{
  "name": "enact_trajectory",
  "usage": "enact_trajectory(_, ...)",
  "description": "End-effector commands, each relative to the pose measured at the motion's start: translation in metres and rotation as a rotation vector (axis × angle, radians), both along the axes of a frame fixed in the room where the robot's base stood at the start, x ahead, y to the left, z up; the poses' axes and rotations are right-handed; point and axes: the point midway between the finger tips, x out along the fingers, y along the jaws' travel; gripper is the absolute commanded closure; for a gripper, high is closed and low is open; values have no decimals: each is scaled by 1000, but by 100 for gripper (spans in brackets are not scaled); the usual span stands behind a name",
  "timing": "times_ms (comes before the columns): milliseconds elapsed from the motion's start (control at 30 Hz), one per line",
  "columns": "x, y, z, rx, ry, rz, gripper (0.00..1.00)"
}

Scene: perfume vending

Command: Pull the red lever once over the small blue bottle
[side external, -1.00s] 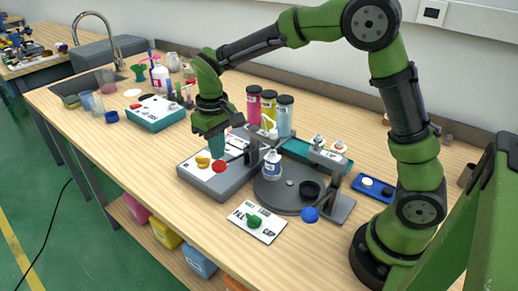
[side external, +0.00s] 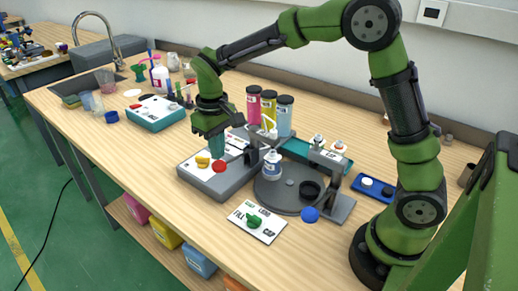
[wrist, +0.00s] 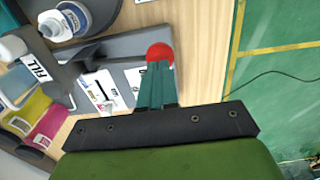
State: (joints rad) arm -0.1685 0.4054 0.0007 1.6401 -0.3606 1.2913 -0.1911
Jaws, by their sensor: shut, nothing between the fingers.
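The red lever knob (side external: 219,167) is a round red ball at the front of the grey dispensing machine. In the wrist view the red knob (wrist: 160,54) lies right at the tips of my fingers. My gripper (side external: 217,155) points down with its teal fingers shut and empty, just above or against the knob; I cannot tell whether they touch. The small blue bottle (side external: 272,166), clear with a blue label, stands upright on the dark round turntable (side external: 268,195). It also shows at the upper left of the wrist view (wrist: 70,20). The lever's shaft is mostly hidden.
A yellow lever knob (side external: 203,161) sits close left of the red one. Pink, yellow and blue cylinders (side external: 269,110) stand behind. A card with a green knob (side external: 254,221) and a blue button (side external: 310,214) lie in front. Bare table is at the left front.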

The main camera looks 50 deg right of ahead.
Motion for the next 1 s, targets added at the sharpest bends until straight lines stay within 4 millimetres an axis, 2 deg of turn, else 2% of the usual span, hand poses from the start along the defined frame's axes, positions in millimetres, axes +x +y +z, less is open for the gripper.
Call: enact_trajectory(1000, 0, 0, -37, -1, 2, -1, 100)
